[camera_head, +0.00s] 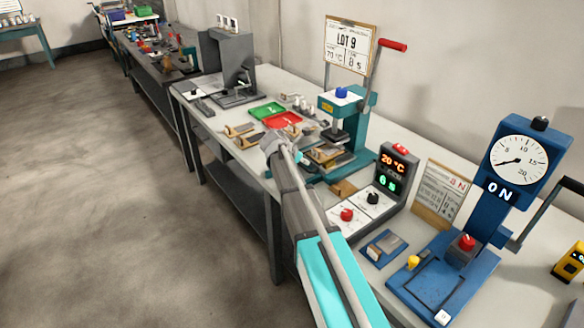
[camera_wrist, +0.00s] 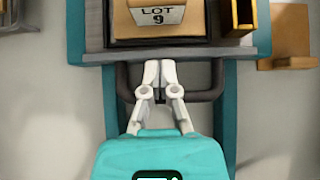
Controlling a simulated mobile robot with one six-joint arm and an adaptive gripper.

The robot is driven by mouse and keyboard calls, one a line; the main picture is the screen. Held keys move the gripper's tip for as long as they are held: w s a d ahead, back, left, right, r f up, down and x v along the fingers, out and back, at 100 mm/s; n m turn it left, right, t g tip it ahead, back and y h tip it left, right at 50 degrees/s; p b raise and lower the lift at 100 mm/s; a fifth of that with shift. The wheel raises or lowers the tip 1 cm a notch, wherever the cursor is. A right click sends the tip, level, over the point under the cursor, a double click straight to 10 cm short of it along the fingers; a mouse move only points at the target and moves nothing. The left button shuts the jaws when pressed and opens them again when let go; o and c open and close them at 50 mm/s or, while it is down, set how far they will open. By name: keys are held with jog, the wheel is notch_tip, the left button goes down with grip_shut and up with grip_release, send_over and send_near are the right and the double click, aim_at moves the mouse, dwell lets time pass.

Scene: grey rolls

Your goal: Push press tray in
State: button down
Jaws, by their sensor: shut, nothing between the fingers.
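The press (camera_head: 357,115) is a teal stand with a red-tipped lever in the head view. Its grey tray (camera_wrist: 88,54) spans the top of the wrist view, with a dark loop handle (camera_wrist: 206,95) on its near side. My gripper (camera_wrist: 160,65) is shut and empty. Its fingers cross over the handle bar, and the tips lie at the tray's front edge; I cannot tell whether they touch. In the head view my arm largely hides the gripper beside the press.
Red (camera_head: 282,119) and green (camera_head: 266,110) trays lie behind the gripper. A control box (camera_head: 386,185) with red and black knobs stands to the right. A blue gauge press (camera_head: 500,190) is farther right. A tan wooden piece (camera_wrist: 287,62) lies right of the press.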

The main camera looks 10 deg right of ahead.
jog(key=shift+w+d, duration=0.35)
jog(key=shift+d, duration=0.55)
jog(key=shift+r, duration=0.2)
jog(key=shift+p+v, duration=0.95)
jog(key=shift+v, duration=0.05)
jog(key=p+v, duration=0.5)
jog(key=v, duration=0.3)
jog(key=shift+a+f, duration=0.2)
jog(key=shift+a, duration=0.05)
jog(key=shift+s, duration=0.15)
